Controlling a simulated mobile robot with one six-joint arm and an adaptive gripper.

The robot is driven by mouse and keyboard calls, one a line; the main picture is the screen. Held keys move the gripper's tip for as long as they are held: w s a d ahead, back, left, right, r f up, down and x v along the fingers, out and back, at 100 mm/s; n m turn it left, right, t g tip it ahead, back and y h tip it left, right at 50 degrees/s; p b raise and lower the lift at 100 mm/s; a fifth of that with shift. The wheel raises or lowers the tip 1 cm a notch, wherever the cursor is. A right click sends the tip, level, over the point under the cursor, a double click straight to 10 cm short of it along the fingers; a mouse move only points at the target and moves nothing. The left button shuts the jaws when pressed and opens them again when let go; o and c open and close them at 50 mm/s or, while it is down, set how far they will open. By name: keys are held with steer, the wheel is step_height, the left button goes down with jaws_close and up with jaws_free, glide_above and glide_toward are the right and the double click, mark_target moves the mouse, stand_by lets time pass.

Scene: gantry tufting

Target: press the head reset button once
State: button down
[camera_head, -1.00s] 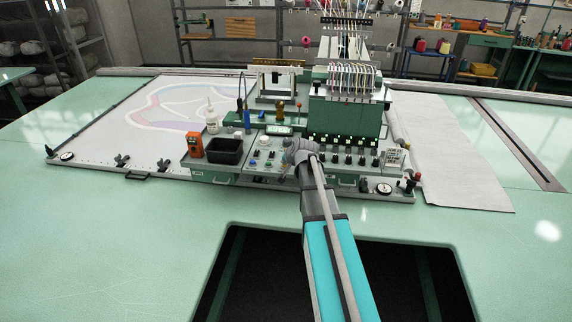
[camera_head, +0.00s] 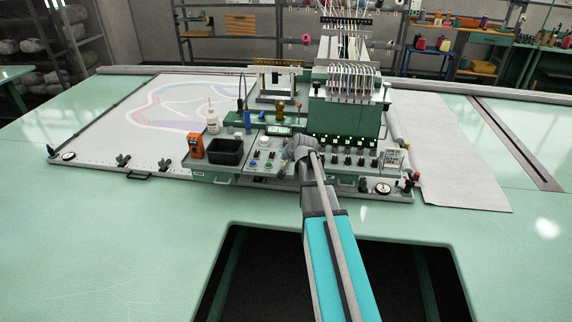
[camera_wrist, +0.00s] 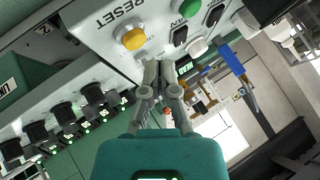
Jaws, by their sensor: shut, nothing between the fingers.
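In the wrist view, a yellow-orange round button (camera_wrist: 133,38) sits in a pale collar on the light control panel (camera_wrist: 100,24), beside the printed word RESET. My gripper (camera_wrist: 158,68) is shut and empty. Its fingertips appear just below and to the right of the yellow button in the picture, and I see no contact with it. The exact gap to the panel cannot be told. In the head view, my arm reaches over the front of the green tufting machine (camera_head: 345,117), and my wrist hides the fingertips and the button.
Near the fingers are a green button (camera_wrist: 188,8) and black switches (camera_wrist: 179,36). A row of black knobs (camera_wrist: 65,113) runs along the lower left of the wrist view. A black bin (camera_head: 226,152), an orange device (camera_head: 196,145) and a white bottle (camera_head: 212,118) stand left of my arm.

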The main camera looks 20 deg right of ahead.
steer(key=shift+r+p, duration=2)
steer(key=shift+r, duration=0.25)
steer(key=shift+s+a+f, duration=0.1)
steer(key=shift+a+f, duration=0.05)
steer(key=shift+a, duration=0.05)
steer(key=s+a+f+n+g+b, duration=0.1)
steer(key=s+a+f+n+g, duration=0.3)
steer(key=s+a, duration=0.7)
steer(key=s+a+f+n+g+b, duration=0.2)
steer(key=s+a+f+n+g, duration=0.2)
steer(key=s+a, duration=0.6)
steer(key=s+g, duration=0.1)
steer(key=s, duration=0.3)
steer(key=shift+s+a+f+n, duration=0.15)
steer(key=shift+a+f+n, duration=0.15)
steer(key=shift+a, duration=0.1)
